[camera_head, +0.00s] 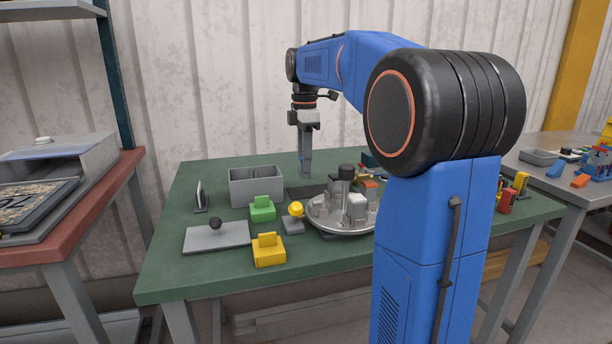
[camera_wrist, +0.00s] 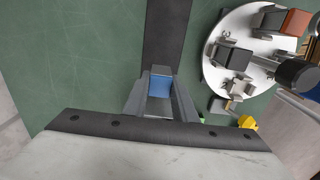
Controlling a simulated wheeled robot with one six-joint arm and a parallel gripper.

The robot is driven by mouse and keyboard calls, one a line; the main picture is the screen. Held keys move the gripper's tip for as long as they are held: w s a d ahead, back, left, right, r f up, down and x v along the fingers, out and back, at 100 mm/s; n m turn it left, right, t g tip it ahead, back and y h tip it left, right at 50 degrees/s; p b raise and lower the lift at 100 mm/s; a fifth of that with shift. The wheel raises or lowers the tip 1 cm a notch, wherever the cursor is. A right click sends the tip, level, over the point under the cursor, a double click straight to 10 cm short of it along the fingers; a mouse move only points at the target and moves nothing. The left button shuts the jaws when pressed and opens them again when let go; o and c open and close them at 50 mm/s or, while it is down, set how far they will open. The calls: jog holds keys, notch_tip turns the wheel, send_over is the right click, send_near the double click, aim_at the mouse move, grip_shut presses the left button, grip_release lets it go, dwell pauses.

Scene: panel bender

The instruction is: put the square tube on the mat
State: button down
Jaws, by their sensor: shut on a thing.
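My gripper (camera_head: 306,160) points straight down over the back of the green table. In the wrist view my gripper (camera_wrist: 159,104) is shut on a small blue and grey block-like piece (camera_wrist: 160,86), which I take to be the square tube. The fingers hide most of it in the head view. I cannot tell whether the tube touches the mat.
A grey open bin (camera_head: 256,187) stands on the left. Green (camera_head: 262,210) and yellow (camera_head: 268,250) blocks and a grey plate with a knob (camera_head: 217,238) lie in front.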

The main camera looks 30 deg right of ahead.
jog(key=shift+f, duration=2.2)
jog(key=shift+f, duration=0.15)
jog(key=c, duration=1.5)
grip_release()
jog(key=shift+o, duration=0.2)
notch_tip(320, 180, up, 12)
jog(key=shift+r, duration=0.15)
